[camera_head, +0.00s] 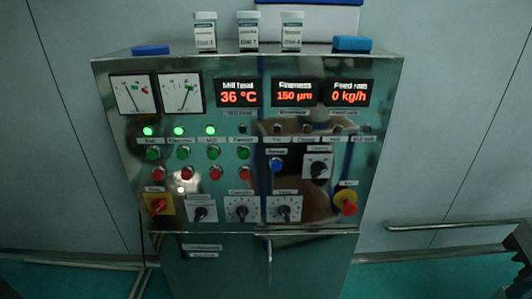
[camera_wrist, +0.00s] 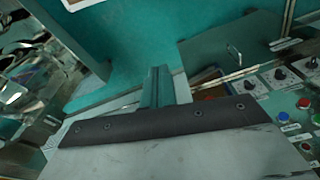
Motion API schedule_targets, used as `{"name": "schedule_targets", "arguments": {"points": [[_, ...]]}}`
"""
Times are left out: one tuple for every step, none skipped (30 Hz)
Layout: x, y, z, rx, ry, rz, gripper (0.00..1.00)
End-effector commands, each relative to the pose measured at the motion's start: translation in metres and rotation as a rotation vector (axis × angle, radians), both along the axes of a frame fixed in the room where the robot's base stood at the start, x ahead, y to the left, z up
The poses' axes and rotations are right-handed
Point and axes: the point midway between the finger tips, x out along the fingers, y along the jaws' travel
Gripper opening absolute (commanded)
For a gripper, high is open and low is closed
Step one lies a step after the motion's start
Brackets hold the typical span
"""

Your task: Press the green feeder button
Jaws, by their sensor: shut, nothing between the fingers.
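The green feeder button (camera_head: 243,153) is the rightmost of the green buttons in a row on the steel control panel, with a red button (camera_head: 244,174) just below it. My gripper (camera_wrist: 157,73) is shut and empty, apart from the panel buttons. It does not show in the head view.
The panel also has a blue button (camera_head: 277,165), several dark knobs (camera_head: 243,212), a red-and-yellow switch (camera_head: 156,206) and a red emergency stop (camera_head: 348,206). The feed rate display (camera_head: 348,94) reads 0 kg/h. Jars (camera_head: 248,32) stand on top. A rail (camera_head: 455,225) runs right.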

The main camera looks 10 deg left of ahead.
Motion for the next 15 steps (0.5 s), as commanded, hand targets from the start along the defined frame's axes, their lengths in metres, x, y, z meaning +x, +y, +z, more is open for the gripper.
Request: {"name": "schedule_targets", "arguments": {"points": [[0.000,0.000,0.000,0.000,0.000,0.000,0.00],[0.000,0.000,0.000,0.000,0.000,0.000,0.00],[0.000,0.000,0.000,0.000,0.000,0.000,0.00],[0.000,0.000,0.000,0.000,0.000,0.000,0.00],[0.000,0.000,0.000,0.000,0.000,0.000,0.00],[0.000,0.000,0.000,0.000,0.000,0.000,0.00],[0.001,0.000,0.000,0.000,-0.001,0.000,0.00],[0.003,0.000,0.000,-0.001,-0.005,0.001,0.00],[0.007,0.001,-0.001,-0.002,-0.014,0.002,0.00],[0.013,0.002,-0.002,-0.004,-0.026,0.004,0.00],[0.020,0.004,-0.003,-0.007,-0.042,0.005,0.00],[0.033,0.006,-0.005,-0.011,-0.072,0.007,0.00],[0.046,0.009,-0.007,-0.014,-0.100,0.012,0.00],[0.060,0.013,-0.009,-0.015,-0.135,0.015,0.00],[0.081,0.021,-0.012,-0.013,-0.185,0.022,0.00]]}}
